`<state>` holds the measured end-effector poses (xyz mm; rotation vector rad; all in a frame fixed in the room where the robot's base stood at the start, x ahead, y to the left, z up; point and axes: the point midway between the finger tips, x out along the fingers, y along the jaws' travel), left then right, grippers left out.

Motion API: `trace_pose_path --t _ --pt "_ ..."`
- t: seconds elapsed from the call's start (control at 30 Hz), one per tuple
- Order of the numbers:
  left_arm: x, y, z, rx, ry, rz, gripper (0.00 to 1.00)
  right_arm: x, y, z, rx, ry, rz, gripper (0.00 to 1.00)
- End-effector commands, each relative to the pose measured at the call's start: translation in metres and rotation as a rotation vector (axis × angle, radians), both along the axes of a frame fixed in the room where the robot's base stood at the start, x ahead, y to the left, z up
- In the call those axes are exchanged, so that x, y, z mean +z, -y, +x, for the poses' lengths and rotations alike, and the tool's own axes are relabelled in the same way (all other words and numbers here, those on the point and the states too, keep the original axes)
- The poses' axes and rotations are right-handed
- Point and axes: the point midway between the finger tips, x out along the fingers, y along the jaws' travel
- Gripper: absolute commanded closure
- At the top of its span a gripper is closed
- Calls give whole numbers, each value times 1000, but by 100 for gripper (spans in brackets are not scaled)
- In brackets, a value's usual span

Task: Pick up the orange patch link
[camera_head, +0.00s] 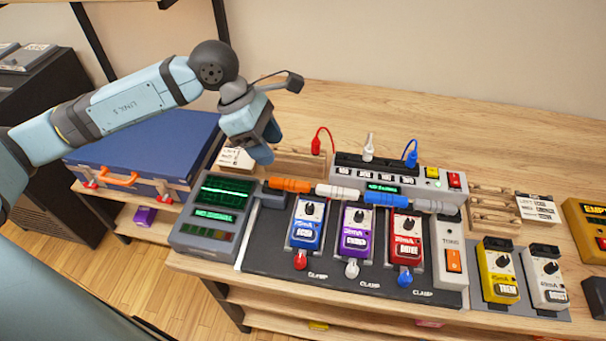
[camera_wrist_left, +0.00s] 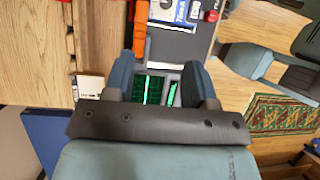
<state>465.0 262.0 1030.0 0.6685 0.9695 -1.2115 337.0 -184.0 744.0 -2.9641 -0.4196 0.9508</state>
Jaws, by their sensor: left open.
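The orange patch link (camera_head: 290,185) lies at the left end of a row of links behind the pedals, beside the grey screen unit. It also shows in the left wrist view (camera_wrist_left: 140,42), just beyond the left-hand finger. My left gripper (camera_head: 267,146) is open and empty, above and behind the link's left end. In the left wrist view its fingers (camera_wrist_left: 158,64) stand apart over the green-lit screens, and the link is off-centre to the left. My right gripper is in neither view.
White (camera_head: 334,191), blue (camera_head: 385,199) and grey (camera_head: 432,207) links continue the row. A power strip (camera_head: 385,181) with upright red, white and blue plugs stands behind. The screen unit (camera_head: 205,236) is at left, near a blue case (camera_head: 140,145). Pedals stand in front.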

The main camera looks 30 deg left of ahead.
Motion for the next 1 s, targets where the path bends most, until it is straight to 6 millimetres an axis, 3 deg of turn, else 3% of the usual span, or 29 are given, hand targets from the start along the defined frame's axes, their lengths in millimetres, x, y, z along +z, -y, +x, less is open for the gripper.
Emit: trace_pose_path --t 0.07,0.17,0.5,0.83,1.0 --pt "-1 -13 4 -3 30 70 49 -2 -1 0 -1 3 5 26" --pt "-8 -15 6 -4 40 101 49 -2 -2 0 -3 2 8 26" --pt "-65 9 13 -3 38 98 49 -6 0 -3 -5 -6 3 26" --pt "-85 18 17 -3 40 97 49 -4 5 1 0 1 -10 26" --pt "-107 30 24 -4 38 96 49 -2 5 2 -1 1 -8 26"
